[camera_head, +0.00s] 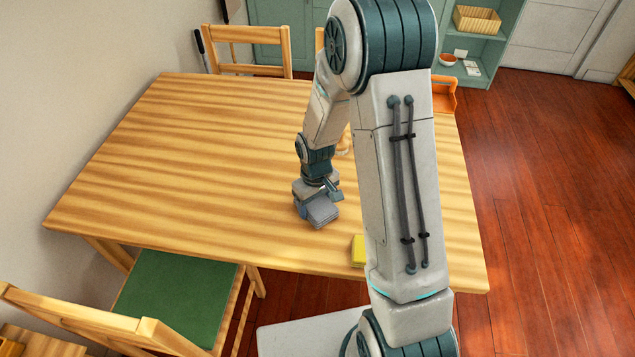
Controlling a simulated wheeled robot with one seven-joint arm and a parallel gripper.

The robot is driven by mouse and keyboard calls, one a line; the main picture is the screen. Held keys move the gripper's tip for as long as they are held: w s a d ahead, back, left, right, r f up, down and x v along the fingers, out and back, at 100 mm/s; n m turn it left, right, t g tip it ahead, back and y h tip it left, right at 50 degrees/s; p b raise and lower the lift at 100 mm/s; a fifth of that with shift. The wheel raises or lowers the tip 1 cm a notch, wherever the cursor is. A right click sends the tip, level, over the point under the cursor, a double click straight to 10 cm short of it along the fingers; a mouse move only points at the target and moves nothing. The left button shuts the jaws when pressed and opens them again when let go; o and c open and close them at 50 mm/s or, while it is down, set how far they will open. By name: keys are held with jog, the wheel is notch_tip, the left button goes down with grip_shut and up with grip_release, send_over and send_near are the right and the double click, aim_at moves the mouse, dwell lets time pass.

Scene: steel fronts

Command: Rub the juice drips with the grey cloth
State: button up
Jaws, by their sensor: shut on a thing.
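My gripper (318,196) is low over the wooden table (190,150), right of its middle and toward the front. It is shut on the grey cloth (320,213), which shows as a folded grey pad under the fingers. The cloth is at the tabletop; I cannot tell for sure whether it presses on the wood. No juice drips are visible on the bare part of the table. My arm hides a strip of the right side of the table.
A yellow block-like item (358,250) lies near the front edge, partly behind my arm. A chair with a green seat (172,295) stands at the front left, another chair (248,50) at the back. An orange item (443,95) shows at the far right corner. The table's left half is clear.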

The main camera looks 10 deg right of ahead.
jog(key=r, duration=0.2)
jog(key=r+p, duration=0.1)
jog(key=r, duration=0.1)
jog(key=shift+a+p, duration=0.2)
jog(key=shift+p, duration=0.1)
jog(key=shift+w+r+p, duration=0.1)
jog(key=shift+r+p, duration=1.1)
jog(key=shift+r, duration=0.65)
